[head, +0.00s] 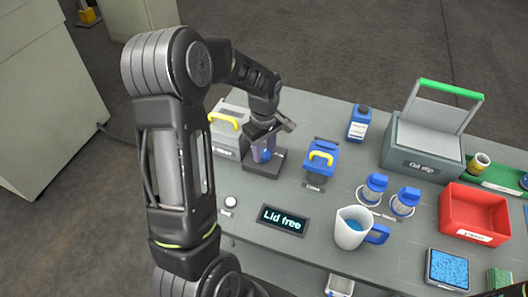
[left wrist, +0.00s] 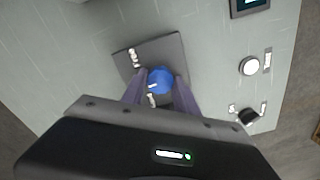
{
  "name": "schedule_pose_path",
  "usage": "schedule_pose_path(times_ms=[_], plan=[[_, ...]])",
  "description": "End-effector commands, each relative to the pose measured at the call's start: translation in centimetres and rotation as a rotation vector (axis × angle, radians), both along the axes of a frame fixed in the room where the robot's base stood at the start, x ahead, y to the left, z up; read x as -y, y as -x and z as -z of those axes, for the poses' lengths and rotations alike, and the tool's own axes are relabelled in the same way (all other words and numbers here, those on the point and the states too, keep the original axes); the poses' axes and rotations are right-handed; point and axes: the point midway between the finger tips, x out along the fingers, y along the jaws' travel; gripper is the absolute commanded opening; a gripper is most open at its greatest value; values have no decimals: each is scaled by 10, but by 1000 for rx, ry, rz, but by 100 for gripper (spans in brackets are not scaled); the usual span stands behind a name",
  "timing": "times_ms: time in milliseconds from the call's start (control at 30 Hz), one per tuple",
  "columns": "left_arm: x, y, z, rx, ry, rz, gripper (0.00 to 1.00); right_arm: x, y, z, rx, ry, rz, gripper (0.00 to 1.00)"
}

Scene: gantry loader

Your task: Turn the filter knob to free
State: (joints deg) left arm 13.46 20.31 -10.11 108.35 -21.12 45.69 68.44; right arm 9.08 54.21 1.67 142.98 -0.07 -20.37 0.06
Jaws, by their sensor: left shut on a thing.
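The blue filter knob (left wrist: 160,80) sits on a dark square plate (left wrist: 128,60) with small white marks, too small to read. In the head view the knob (head: 262,156) shows partly behind the fingers. My left gripper (head: 263,145) reaches down over the plate from above. In the left wrist view its two purple-grey fingers (left wrist: 160,88) stand on either side of the knob, shut on it. A white pointer line shows on the knob, near one of the marks. A display (head: 283,219) in front reads "Lid free". My right gripper is not in view.
A grey box with a yellow handle (head: 223,121) stands close behind left of the plate. A blue block with a yellow handle (head: 321,158) is to its right. A white button (head: 230,201) is nearer. A jug (head: 350,230), red tray (head: 474,213) and grey lidded box (head: 422,150) stand farther right.

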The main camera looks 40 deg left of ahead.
Motion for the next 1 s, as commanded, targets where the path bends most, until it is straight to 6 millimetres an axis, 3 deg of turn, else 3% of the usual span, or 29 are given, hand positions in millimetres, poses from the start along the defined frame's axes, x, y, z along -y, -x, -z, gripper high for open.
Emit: schedule_pose_path(times_ms=[600, 1000], plan=[[0, -1, 0, 4, -1, 579, 0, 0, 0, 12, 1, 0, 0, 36], [0, -1, -1, 3, -1, 818, 0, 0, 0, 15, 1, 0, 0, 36]])
